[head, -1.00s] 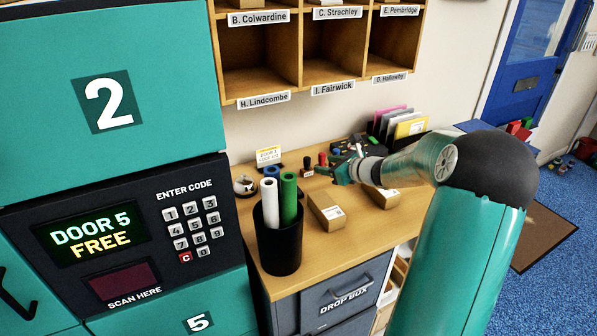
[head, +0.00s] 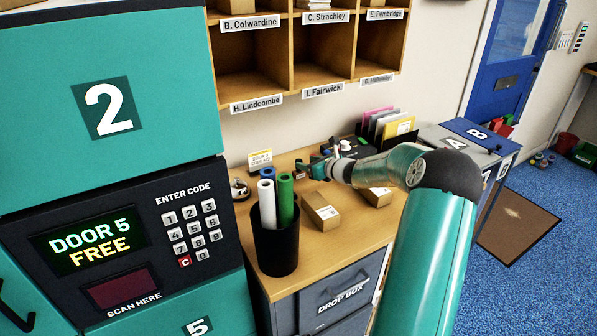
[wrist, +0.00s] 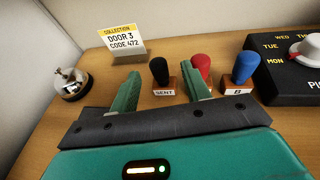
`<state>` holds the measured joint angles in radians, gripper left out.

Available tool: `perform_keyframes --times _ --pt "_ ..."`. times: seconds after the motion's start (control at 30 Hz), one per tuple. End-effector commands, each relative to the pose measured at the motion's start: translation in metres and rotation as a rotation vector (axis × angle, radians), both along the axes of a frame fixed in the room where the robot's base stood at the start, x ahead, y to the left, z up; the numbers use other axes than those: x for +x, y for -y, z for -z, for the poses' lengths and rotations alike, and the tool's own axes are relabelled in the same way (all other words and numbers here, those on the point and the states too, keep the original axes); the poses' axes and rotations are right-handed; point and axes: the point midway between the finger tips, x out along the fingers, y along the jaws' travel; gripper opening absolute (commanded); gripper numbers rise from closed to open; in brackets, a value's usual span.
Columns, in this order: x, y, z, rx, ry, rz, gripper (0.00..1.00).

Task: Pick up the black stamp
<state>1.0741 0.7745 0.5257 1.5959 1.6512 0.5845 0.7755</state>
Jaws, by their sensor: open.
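The black stamp (wrist: 159,70) stands upright on the desk in the wrist view, with a wooden base and a label reading SENT. My gripper (wrist: 163,76) is open, its green fingers to the left and right of the stamp in the picture. The stamp appears beyond the jaws, and I cannot tell whether it is between the fingertips. No contact shows. In the head view my gripper (head: 318,168) is over the back of the desk and hides much of the stamp area.
A red stamp (wrist: 204,64) is close behind the right finger, partly hidden. A blue stamp (wrist: 243,68) and a black dial box (wrist: 285,72) stand further right. A bell (wrist: 71,82) and a collection card (wrist: 118,40) are left. Parcels (head: 320,211) and a tube holder (head: 275,243) are nearer.

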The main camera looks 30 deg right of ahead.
Motion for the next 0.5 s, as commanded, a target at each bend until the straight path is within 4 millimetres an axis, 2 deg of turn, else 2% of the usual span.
perform_keyframes --times 0.3,0.5 --pt "0.039 -0.01 0.016 0.001 0.0 -0.002 0.47" --pt "0.049 -0.011 0.018 0.0 0.0 -0.001 0.47"
